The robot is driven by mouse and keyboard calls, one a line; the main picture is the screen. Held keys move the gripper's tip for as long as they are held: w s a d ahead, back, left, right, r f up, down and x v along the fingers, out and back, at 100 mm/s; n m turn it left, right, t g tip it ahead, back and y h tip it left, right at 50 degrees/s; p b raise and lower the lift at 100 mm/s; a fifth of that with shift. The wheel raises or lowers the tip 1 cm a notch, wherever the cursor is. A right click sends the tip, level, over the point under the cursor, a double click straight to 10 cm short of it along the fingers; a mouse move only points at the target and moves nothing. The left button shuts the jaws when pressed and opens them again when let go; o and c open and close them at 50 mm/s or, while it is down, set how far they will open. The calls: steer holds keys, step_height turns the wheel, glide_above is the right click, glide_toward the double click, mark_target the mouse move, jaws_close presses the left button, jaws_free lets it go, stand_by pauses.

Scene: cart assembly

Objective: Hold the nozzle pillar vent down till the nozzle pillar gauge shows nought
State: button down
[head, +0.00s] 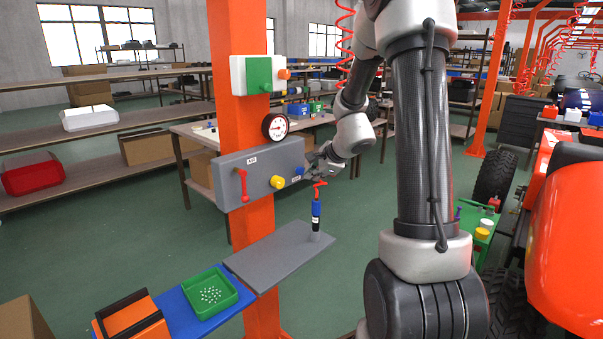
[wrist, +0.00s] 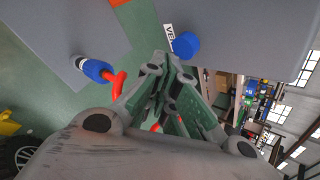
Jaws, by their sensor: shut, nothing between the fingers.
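The orange nozzle pillar (head: 236,30) bears a grey panel (head: 232,165) labelled AIR, with a red lever (head: 242,186), a yellow knob (head: 277,182) and a blue vent button (head: 299,171) at its right end. The round gauge (head: 276,127) sits above the panel; its needle is too small to read surely. In the wrist view the blue button (wrist: 187,46) stands beside a partly hidden label starting VE. My gripper (head: 313,161) is shut and empty, its tips (wrist: 166,72) close by the button. I cannot tell whether they touch it.
A blue-and-black nozzle (head: 316,214) with a red hose stands on a grey shelf (head: 262,262) below the panel. A green tray (head: 222,306) of small white pieces sits lower left. An orange vehicle (head: 572,245) is at the right.

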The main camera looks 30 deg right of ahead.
steer(key=shift+w+a, duration=0.15)
steer(key=shift+w, duration=0.2)
steer(key=shift+w+a, duration=0.15)
steer(key=shift+w, duration=0.3)
stand_by(0.7)
stand_by(0.4)
steer(key=shift+s+d, duration=0.3)
steer(key=shift+s, duration=0.6)
steer(key=shift+s, duration=0.1)
steer(key=s, duration=0.1)
steer(key=s+d, duration=0.1)
steer(key=s, duration=0.2)
steer(key=shift+s+d, duration=0.25)
steer(key=shift+d, duration=0.1)
stand_by(0.6)
